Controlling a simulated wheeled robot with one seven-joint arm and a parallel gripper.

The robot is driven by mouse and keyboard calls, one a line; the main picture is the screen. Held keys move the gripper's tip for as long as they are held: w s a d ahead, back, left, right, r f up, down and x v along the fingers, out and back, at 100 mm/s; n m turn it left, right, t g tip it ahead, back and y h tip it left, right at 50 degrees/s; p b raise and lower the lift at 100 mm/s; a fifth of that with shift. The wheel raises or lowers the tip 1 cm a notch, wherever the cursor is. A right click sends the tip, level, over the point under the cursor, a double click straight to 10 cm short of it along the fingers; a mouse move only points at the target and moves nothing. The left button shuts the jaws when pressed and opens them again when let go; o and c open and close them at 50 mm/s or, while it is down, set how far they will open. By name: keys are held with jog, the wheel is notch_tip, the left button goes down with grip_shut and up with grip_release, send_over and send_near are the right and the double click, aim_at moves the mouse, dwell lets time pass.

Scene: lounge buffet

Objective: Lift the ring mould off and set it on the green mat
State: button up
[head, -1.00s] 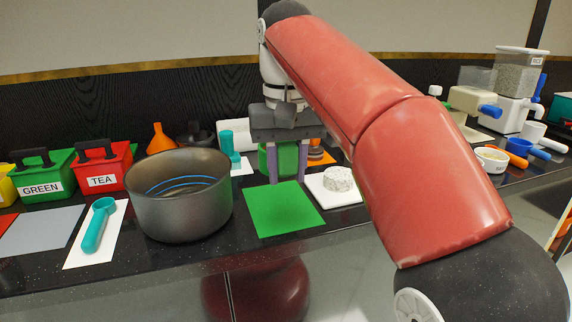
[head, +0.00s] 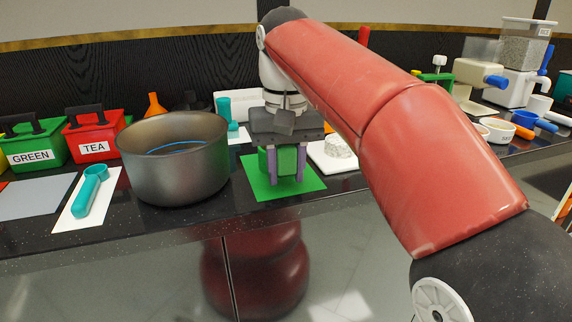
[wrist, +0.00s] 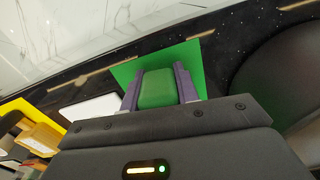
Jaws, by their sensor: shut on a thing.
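My gripper (head: 286,180) is shut on the green ring mould (head: 283,163), with a purple finger on either side of it. The mould is over the green mat (head: 305,187), and its lower end looks close to the mat; I cannot tell whether it touches. In the wrist view the mould (wrist: 158,88) sits between my gripper's fingers (wrist: 160,84), with the mat (wrist: 190,60) behind it. A speckled white round (head: 338,147) stands on a white board (head: 322,158) right of the mat, with no mould around it.
A large dark pot (head: 174,165) stands just left of the mat. A teal scoop (head: 88,192) lies on a white sheet further left, near red and green labelled bins. Small bowls and dispensers stand to the right. The counter's front edge is close to the mat.

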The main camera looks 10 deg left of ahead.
jog(key=shift+f+b, duration=0.35)
jog(key=shift+f, duration=0.25)
jog(key=o, duration=1.6)
jog(key=shift+r, duration=0.1)
